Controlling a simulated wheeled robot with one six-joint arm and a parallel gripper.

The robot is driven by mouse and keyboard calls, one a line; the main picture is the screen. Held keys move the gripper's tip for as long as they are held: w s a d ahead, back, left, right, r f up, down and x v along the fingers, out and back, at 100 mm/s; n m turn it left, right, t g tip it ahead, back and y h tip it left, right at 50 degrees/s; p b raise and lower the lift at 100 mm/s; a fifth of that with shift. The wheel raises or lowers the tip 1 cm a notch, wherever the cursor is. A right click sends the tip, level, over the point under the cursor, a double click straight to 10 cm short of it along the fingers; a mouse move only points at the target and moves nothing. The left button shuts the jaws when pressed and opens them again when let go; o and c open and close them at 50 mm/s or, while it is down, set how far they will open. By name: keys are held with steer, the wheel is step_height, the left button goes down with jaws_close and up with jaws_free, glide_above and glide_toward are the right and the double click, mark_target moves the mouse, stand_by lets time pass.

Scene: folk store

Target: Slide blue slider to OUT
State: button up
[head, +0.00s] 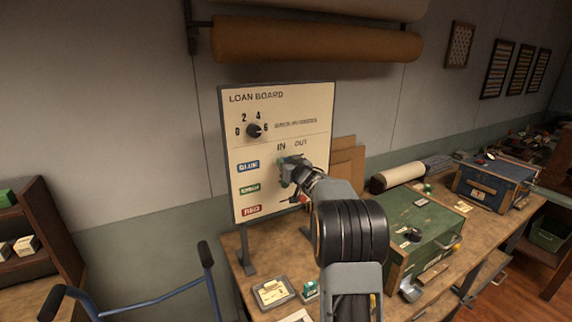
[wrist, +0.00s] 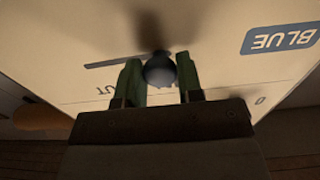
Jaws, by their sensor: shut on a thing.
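The loan board (head: 318,120) stands upright on the bench, with IN and OUT printed above its slider rows. The blue label (head: 248,167) marks the top row; it also shows upside down in the wrist view (wrist: 282,39). My gripper (head: 284,170) is at the blue row, below the word IN. In the wrist view, my gripper's green fingers (wrist: 160,78) are shut on the round slider knob (wrist: 160,70). The slot (wrist: 108,62) runs left from the knob there, toward the partly hidden OUT lettering. My arm hides part of the lower rows in the head view.
A dial (head: 255,131) is on the board above the sliders. A green case (head: 425,228) and a blue case (head: 492,185) stand on the bench to the right. A small tray (head: 272,292) lies in front of the board. A blue tubular frame (head: 160,310) is at lower left.

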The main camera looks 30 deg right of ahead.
steer(key=shift+d, duration=0.1)
steer(key=d+p, duration=0.3)
steer(key=d, duration=0.4)
steer(key=shift+d, duration=0.25)
steer(key=o, duration=0.9)
stand_by(0.4)
steer(key=s+b, duration=0.1)
steer(key=s, duration=0.8)
stand_by(0.4)
stand_by(0.5)
